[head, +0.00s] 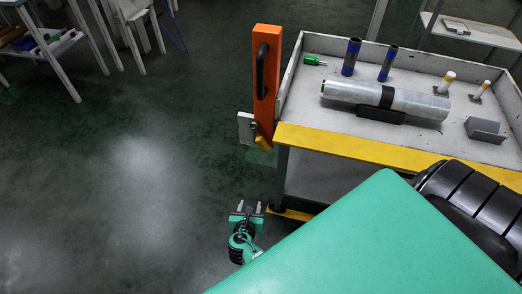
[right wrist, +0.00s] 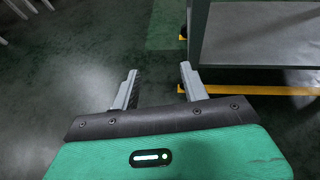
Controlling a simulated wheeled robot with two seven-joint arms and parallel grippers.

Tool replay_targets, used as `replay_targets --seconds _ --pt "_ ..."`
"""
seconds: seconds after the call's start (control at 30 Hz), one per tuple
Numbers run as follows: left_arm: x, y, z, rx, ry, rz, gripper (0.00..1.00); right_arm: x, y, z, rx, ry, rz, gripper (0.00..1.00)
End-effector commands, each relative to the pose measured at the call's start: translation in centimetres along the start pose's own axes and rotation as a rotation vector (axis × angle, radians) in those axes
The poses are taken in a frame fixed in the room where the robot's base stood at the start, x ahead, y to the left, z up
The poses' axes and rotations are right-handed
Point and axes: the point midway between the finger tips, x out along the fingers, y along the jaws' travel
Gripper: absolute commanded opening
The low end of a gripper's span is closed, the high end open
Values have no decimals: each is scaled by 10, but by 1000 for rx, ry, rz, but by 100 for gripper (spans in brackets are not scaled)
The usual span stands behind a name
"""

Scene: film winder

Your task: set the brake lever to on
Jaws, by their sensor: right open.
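An upright orange panel (head: 266,85) with a black handle stands at the left corner of the cart. At its foot are a pale plate (head: 246,128) and a small yellow piece (head: 262,144), which looks like the brake lever; its setting is too small to read. My right gripper (head: 249,207) is low over the floor, below the yellow piece in the head view and apart from it. Its two fingers are open and empty, as the right wrist view (right wrist: 159,70) also shows. No lever shows in the right wrist view. My left gripper is out of view.
The cart's tray (head: 312,127) has a yellow front edge and holds a metal cylinder (head: 418,103), blue-black tubes (head: 351,57), a green-handled tool (head: 313,61) and a grey bracket (head: 485,130). A cart leg (right wrist: 193,30) stands close to my right fingers.

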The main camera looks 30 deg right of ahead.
Motion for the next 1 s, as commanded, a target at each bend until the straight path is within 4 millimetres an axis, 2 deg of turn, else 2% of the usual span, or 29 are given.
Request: replay_targets --seconds 0.1,0.2,0.3,0.43,0.57,1.0 --pt "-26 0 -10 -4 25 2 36 -1 5 52 -180 -181 -77 45" --pt "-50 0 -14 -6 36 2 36 -9 3 90 -294 -287 -156 45" --pt "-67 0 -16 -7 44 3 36 -17 0 115 -367 -351 -219 45" --pt "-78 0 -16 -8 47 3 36 -21 -3 131 -410 -388 -261 45" --pt "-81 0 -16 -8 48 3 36 -12 -5 140 -419 -395 -267 45" --pt "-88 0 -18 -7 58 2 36 67 -20 176 -417 -393 -264 45"
